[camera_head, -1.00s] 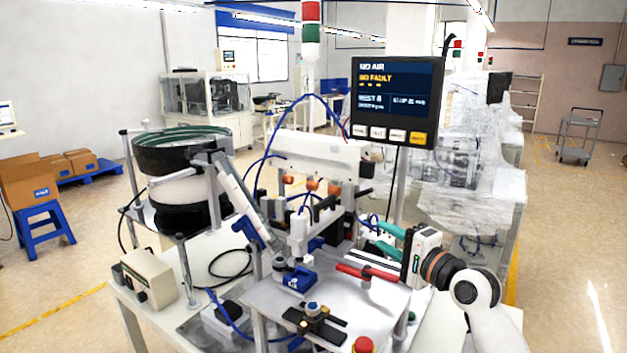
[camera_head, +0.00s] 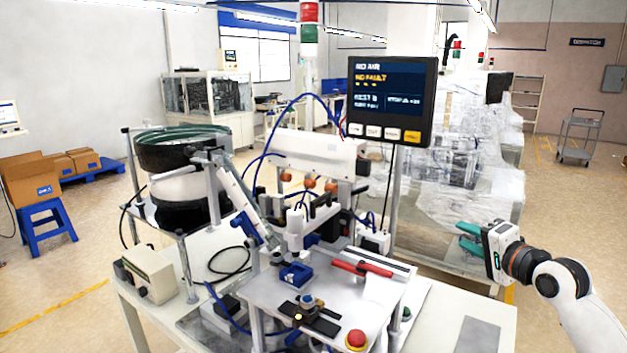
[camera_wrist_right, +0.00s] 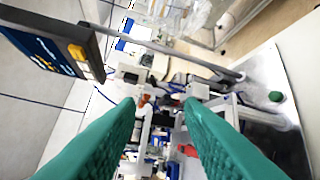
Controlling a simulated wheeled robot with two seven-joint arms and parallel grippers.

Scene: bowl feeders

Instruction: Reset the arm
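My right gripper (camera_head: 468,238) has green fingers and is to the right of the bowl feeder station, in the free space past the table's right side. In the right wrist view its two green fingers (camera_wrist_right: 160,105) are spread apart with nothing between them. The station's frame and fittings show beyond the fingertips. My left gripper is in neither view.
The station table (camera_head: 470,300) carries a bowl feeder (camera_head: 182,150), a red-handled part (camera_head: 362,268), a blue block (camera_head: 296,274) and a red button (camera_head: 356,339). A screen (camera_head: 392,98) stands on a pole above. A wrapped machine (camera_head: 460,180) is behind my right gripper.

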